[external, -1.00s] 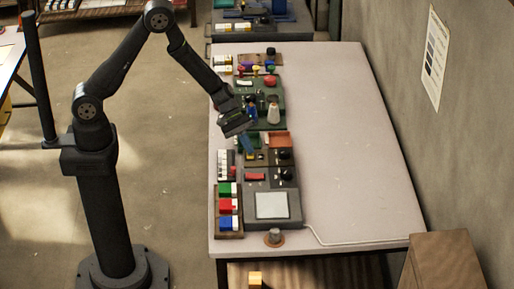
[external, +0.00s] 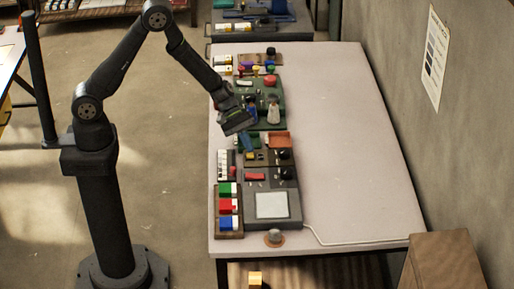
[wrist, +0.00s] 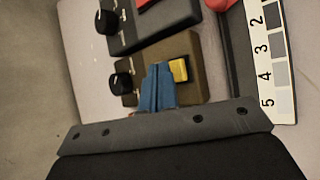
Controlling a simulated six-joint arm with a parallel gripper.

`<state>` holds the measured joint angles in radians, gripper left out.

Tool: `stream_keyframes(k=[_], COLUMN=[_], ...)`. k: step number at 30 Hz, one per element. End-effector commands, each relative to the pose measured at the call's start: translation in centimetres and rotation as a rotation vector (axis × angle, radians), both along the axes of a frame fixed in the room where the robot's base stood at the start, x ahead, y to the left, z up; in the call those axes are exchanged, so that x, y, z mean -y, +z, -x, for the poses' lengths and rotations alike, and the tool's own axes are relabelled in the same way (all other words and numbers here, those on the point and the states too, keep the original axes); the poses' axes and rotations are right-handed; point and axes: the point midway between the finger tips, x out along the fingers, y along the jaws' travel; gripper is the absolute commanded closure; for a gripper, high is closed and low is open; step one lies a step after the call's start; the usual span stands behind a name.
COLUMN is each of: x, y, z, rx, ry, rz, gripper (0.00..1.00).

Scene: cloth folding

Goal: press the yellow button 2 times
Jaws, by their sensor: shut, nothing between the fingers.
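The yellow button (wrist: 178,70) is a small square block on a brown panel (wrist: 192,45), next to a black knob. In the external view, the button (external: 250,156) shows small, just below my fingertips. My gripper (wrist: 157,68) has blue fingers that are shut with nothing between them. In the wrist view the fingertips lie just left of the button, over the brown panel. In the external view my gripper (external: 248,147) points down at this panel from above. I cannot tell whether the fingertips touch the panel or button.
Black knobs (wrist: 120,83) stand left of the fingers. A numbered strip (wrist: 267,75) lies at the right of the wrist view. A grey panel with a pale square pad (external: 271,205) is nearer the camera. The right side of the table (external: 345,140) is clear.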

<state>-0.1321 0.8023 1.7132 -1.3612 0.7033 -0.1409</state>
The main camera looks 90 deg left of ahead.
Motion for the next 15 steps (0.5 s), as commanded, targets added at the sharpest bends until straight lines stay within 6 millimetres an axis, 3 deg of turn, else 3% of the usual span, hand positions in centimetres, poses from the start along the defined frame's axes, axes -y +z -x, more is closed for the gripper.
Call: stream_keyframes(k=[15], x=[-0.01], y=[1.19], z=[-0.03], rx=[0.001], ry=[0.0], rz=[0.0], gripper=[1.0])
